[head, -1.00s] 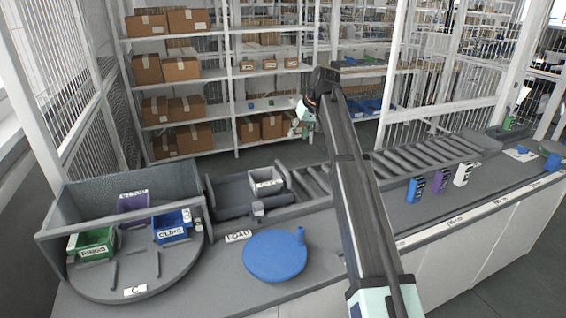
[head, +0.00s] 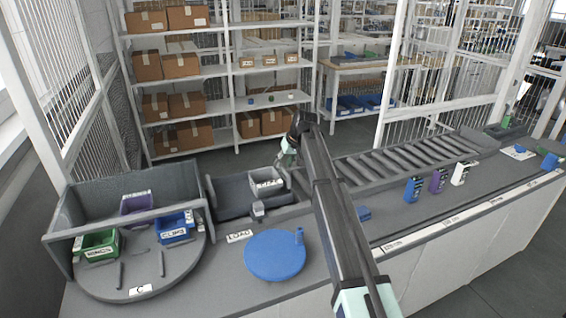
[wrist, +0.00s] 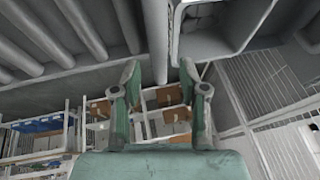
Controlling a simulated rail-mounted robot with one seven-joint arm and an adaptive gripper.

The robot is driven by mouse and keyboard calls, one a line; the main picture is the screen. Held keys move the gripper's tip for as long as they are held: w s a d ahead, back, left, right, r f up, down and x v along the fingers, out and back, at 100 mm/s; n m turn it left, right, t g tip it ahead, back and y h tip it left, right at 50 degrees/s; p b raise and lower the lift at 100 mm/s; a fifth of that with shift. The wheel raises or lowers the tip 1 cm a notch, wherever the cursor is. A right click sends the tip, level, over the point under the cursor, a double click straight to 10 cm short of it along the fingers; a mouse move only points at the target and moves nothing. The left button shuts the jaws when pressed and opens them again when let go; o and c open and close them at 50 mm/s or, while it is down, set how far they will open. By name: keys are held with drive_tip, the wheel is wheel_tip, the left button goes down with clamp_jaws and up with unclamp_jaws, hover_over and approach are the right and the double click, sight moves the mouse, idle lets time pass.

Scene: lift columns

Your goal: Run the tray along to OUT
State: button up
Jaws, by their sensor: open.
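The tray (head: 268,189) is a light grey open box with a label on its near face. In the head view it sits at the left end of the roller conveyor (head: 410,160), behind the LOAD label (head: 240,236). My gripper (head: 283,162) is just above and behind the tray's right side, partly hidden by my arm. In the wrist view the open fingers (wrist: 161,80) point at a grey wall edge of what looks like the tray (wrist: 222,52), with rollers to the left. Nothing is between the fingers. I cannot tell whether they touch the wall. No OUT label is readable.
A round turntable (head: 105,289) holds green, blue and purple bins at left. A blue disc (head: 275,259) with a knob stands in front. Blue (head: 413,190), purple (head: 438,181) and white (head: 460,174) boxes stand beside the conveyor. The rollers to the right look clear.

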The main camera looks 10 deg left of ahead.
drive_tip(key=shift+x, duration=0.9)
clamp_jaws()
drive_tip(key=shift+d, duration=0.1)
